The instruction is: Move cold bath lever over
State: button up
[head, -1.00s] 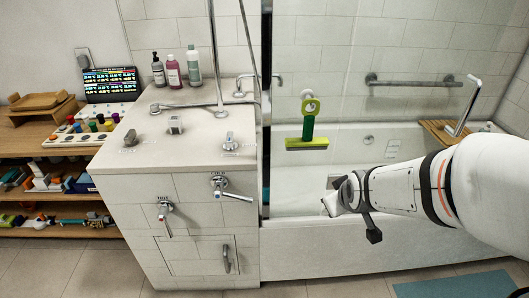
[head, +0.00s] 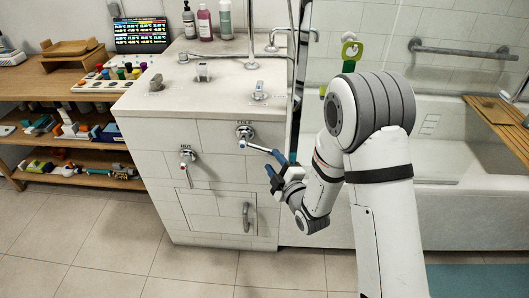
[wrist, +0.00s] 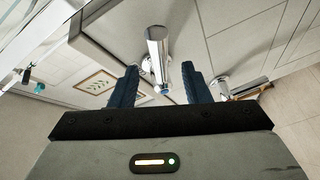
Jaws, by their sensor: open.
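The cold bath lever (head: 260,147) is a chrome handle on a round mount under a COLD label, high on the front of the tiled cabinet. It points out to the right and slightly down. My gripper (head: 280,165) is open at the lever's free end, its dark blue fingers around or close to it. In the wrist view the chrome lever (wrist: 158,50) shows between the two spread fingers (wrist: 160,84). I cannot tell whether either finger touches it.
The hot lever (head: 187,158) is on the same front, lower left, above a panel with a vertical handle (head: 246,217). Knobs (head: 260,92) and bottles (head: 205,22) stand on the counter. The bathtub (head: 460,205) is behind my arm at right. Tiled floor at front left is clear.

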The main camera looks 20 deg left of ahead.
aim_at(267, 153)
jog(key=x, duration=0.6)
jog(key=shift+w, duration=0.15)
grip_shut()
jog(key=shift+a, duration=0.15)
